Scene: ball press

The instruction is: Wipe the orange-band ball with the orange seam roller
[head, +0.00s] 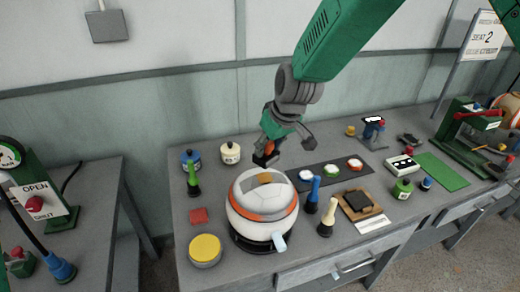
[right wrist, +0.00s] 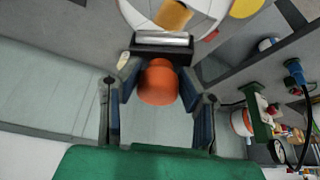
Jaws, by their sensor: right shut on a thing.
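The orange-band ball (head: 250,220), white and grey with an orange stripe, sits in a dark round stand on the grey bench in the head view. A tan patch (head: 265,178) shows on its top. My right gripper (head: 268,148) is just above and behind the ball. It is shut on the orange seam roller, whose orange handle (right wrist: 158,84) sits between the fingers in the right wrist view. The roller's dark head with a silver cylinder (right wrist: 162,40) points toward the ball (right wrist: 205,12). I cannot tell whether it touches. My left gripper is not in view.
A yellow-topped tin (head: 205,249), green brush (head: 193,180), blue tool (head: 313,193) and cream tool (head: 327,218) stand close around the ball. A dark strip with several round pads (head: 332,172) lies to the right. A green press (head: 470,135) stands far right.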

